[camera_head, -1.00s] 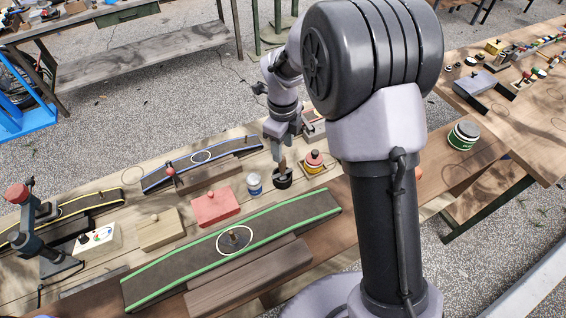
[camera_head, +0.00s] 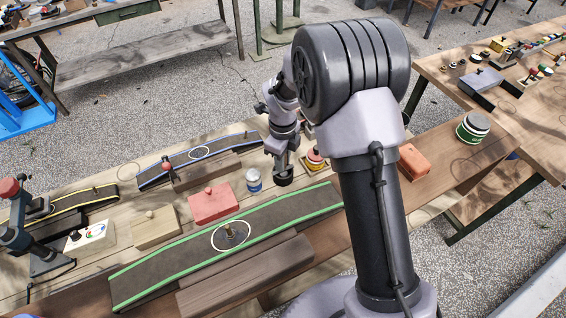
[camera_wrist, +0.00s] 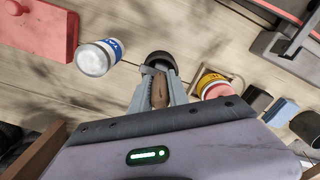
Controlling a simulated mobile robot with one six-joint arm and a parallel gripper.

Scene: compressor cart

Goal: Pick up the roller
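A brown wooden handle (camera_wrist: 159,92) stands between the two grey fingers of my gripper (camera_wrist: 158,76) in the wrist view. A round black part (camera_wrist: 160,60) shows just beyond the fingertips. I take the handle and black part to be the roller, but its shape is partly hidden by the fingers. In the head view my gripper (camera_head: 282,163) points down at the black part (camera_head: 283,180), which is low at the wooden bench top. The fingers lie close along the handle; whether they press on it cannot be told.
A white and blue can (camera_head: 254,181) is close by on the left, with a red box (camera_head: 213,205) beyond it. A red and yellow round item (camera_head: 315,160) is close on the right. A green-edged belt (camera_head: 185,261) lies in front. An orange block (camera_head: 412,161) is farther right.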

